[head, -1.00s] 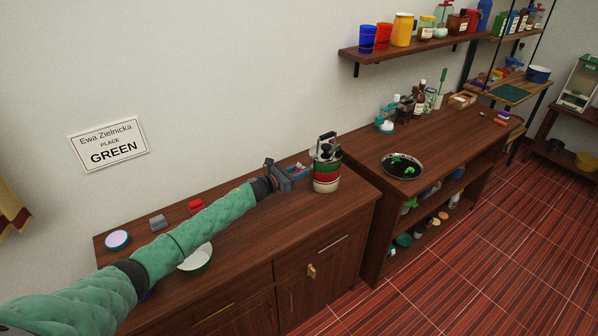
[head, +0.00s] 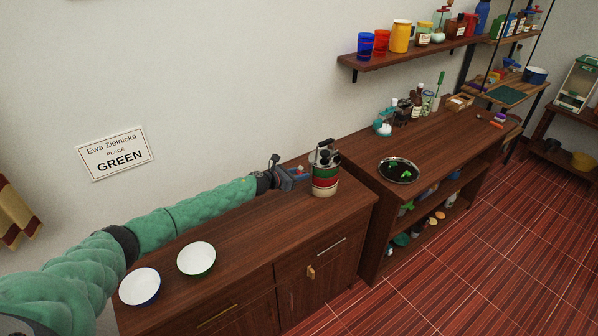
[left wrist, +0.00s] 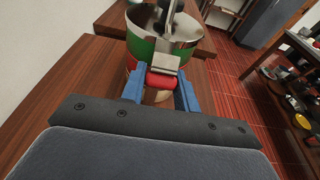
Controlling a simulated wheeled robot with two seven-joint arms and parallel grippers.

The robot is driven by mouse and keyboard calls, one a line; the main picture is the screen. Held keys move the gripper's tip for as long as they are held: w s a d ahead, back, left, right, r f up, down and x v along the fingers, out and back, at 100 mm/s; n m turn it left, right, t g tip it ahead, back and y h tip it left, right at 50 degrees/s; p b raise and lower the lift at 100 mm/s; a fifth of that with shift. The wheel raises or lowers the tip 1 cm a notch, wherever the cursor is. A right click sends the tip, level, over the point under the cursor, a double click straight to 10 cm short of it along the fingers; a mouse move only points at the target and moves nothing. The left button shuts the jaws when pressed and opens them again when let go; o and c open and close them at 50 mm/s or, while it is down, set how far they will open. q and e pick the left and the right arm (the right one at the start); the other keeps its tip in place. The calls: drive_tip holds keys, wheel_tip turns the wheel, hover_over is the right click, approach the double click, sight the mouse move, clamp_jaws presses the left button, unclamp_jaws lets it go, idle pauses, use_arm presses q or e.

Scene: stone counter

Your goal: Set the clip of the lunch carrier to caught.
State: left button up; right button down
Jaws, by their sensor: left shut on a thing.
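The lunch carrier (head: 325,176) stands upright at the right end of the near wooden counter. It has a metal top and green, red and cream bands. In the left wrist view its clip (left wrist: 165,63) is a metal piece on the near side, above a red part. My left gripper (head: 290,178) is at the carrier's left side. Its blue fingers (left wrist: 159,92) are on either side of the clip's lower end and shut on it. Whether the clip is caught cannot be made out. My right gripper is out of view.
Two white bowls (head: 140,286) (head: 197,259) are on the near counter by my left arm. A dark pan (head: 398,171) with green pieces is on the right counter. A wall shelf (head: 420,48) with cups and jars hangs above. The counter front of the carrier is clear.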

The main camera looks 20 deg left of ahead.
sight(310, 170)
use_arm(q)
drive_tip(key=shift+w+r+g+y+p, duration=0.2)
drive_tip(key=shift+r+g+y+p, duration=0.35)
drive_tip(key=shift+p, duration=0.3)
drive_tip(key=shift+w+d+g, duration=0.1)
drive_tip(key=shift+d+g, duration=0.05)
drive_tip(key=shift+g, duration=0.1)
drive_tip(key=shift+w+d+r+g+y+p, duration=0.15)
drive_tip(key=shift+w+r+g+y+p, duration=0.05)
drive_tip(key=shift+g+y+p, duration=0.35)
drive_tip(key=shift+w+d+r+g+y, duration=0.15)
drive_tip(key=shift+g+y, duration=0.2)
drive_tip(key=shift+g, duration=0.15)
drive_tip(key=shift+w+d+r+g+y, duration=0.1)
drive_tip(key=shift+w+d+g+y, duration=0.05)
drive_tip(key=shift+g+y, duration=0.25)
drive_tip(key=shift+w+d+r+g, duration=0.1)
drive_tip(key=shift+g, duration=0.35)
drive_tip(key=shift+w+d+r+g+y, duration=0.15)
drive_tip(key=shift+w+d+g+y, duration=0.15)
drive_tip(key=shift+g+y, duration=0.5)
drive_tip(key=shift+w, duration=0.1)
drive_tip(key=shift+g+y, duration=0.25)
drive_tip(key=shift+g, duration=0.05)
